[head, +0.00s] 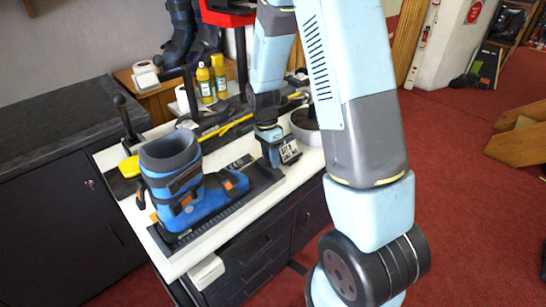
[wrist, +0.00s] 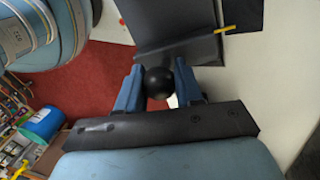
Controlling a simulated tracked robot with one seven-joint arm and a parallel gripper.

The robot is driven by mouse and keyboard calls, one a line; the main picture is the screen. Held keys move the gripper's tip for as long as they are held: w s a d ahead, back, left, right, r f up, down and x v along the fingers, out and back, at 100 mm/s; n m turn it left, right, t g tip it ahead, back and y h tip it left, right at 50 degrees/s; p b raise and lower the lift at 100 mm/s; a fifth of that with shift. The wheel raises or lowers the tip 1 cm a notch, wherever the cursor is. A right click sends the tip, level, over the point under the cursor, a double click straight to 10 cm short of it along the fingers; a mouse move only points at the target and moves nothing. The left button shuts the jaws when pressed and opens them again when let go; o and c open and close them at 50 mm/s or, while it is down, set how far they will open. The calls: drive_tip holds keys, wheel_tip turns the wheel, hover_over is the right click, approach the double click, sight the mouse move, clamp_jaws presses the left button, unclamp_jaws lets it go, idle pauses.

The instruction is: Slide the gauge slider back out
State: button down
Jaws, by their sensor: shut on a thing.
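The gauge slider (head: 290,151) is a dark block with a pale, marked face at the right end of the black gauge base (head: 215,232) in the head view. A blue boot (head: 200,195) stands upright on the base to its left, with a gap between them. My gripper (wrist: 158,88) is shut on a round black knob (wrist: 158,82), which sits between its two blue fingers in the wrist view. In the head view my gripper (head: 271,155) is at the slider, and the fingers hide the knob. A dark plate with a yellow pointer (wrist: 224,29) lies beyond the fingers in the wrist view.
A lever with a black knob and yellow part (head: 129,166) stands left of the boot. Red floor (head: 450,190) lies open at right.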

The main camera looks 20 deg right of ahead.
drive_tip(key=c, duration=1.2)
unclamp_jaws()
drive_tip(key=shift+w+d+r, duration=0.1)
drive_tip(key=shift+w+d, duration=0.25)
drive_tip(key=shift+w, duration=0.1)
drive_tip(key=o, duration=0.3)
drive_tip(key=shift+d, duration=0.1)
drive_tip(key=shift+o, duration=0.7)
drive_tip(key=shift+s, duration=0.1)
drive_tip(key=shift+a, duration=0.2)
wheel_tip(320, 180, up, 13)
drive_tip(key=w, duration=0.2)
drive_tip(key=shift+w+a+r, duration=0.15)
drive_tip(key=shift+w+a, duration=0.15)
